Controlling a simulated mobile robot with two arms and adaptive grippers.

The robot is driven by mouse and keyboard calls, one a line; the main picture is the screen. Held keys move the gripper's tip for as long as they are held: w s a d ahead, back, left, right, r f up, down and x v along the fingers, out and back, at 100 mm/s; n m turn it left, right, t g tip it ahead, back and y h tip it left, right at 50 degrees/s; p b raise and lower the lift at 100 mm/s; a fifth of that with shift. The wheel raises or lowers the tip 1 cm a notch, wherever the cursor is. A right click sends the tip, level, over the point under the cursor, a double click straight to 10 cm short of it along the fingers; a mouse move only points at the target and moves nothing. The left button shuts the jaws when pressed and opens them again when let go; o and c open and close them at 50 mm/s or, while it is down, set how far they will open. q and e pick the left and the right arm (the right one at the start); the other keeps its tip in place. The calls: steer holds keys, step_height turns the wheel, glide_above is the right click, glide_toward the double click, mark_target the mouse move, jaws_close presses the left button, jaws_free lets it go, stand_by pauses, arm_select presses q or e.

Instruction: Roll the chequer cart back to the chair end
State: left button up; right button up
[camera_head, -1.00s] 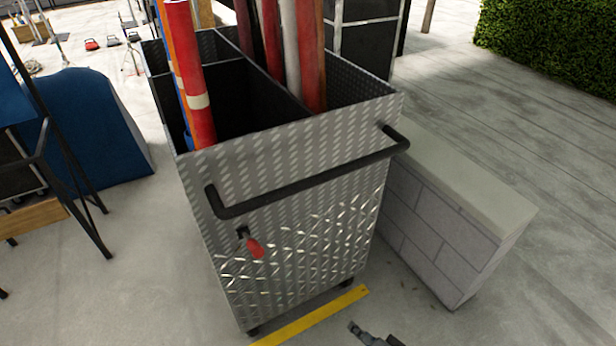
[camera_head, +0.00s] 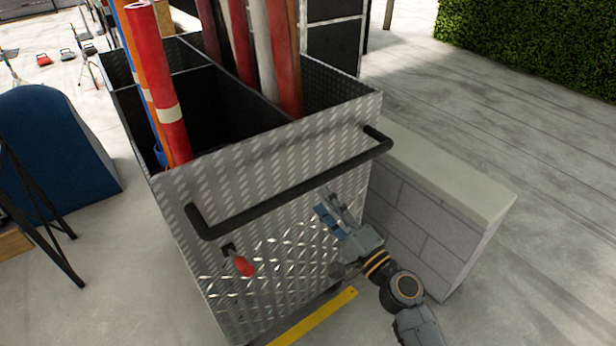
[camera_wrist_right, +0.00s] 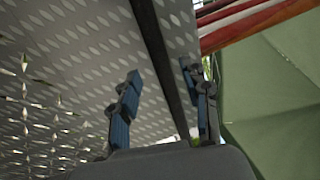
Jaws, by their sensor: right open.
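The chequer cart (camera_head: 265,225) is a tall metal bin with a diamond-pattern face. It stands upright in the middle of the head view. A black bar handle (camera_head: 290,190) runs across its near face; a red-gripped lever (camera_head: 240,264) sits below. My right gripper (camera_head: 332,206) is open just below the right part of the handle, in front of the cart face. In the right wrist view the handle (camera_wrist_right: 160,50) runs between the open fingers (camera_wrist_right: 162,80); I cannot tell whether they touch it. My left gripper is not in view.
Red, orange and pale tubes (camera_head: 160,95) stand in the cart. A low block wall (camera_head: 430,225) is close on its right. A yellow strip (camera_head: 315,317) lies on the floor.

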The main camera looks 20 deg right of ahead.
mark_target(312, 189)
steer(key=p+x, duration=0.1)
steer(key=x, duration=0.4)
steer(key=shift+w+a+p, duration=0.25)
steer(key=shift+w+p, duration=0.05)
steer(key=shift+w, duration=0.4)
steer(key=shift+r, duration=0.1)
jaws_close()
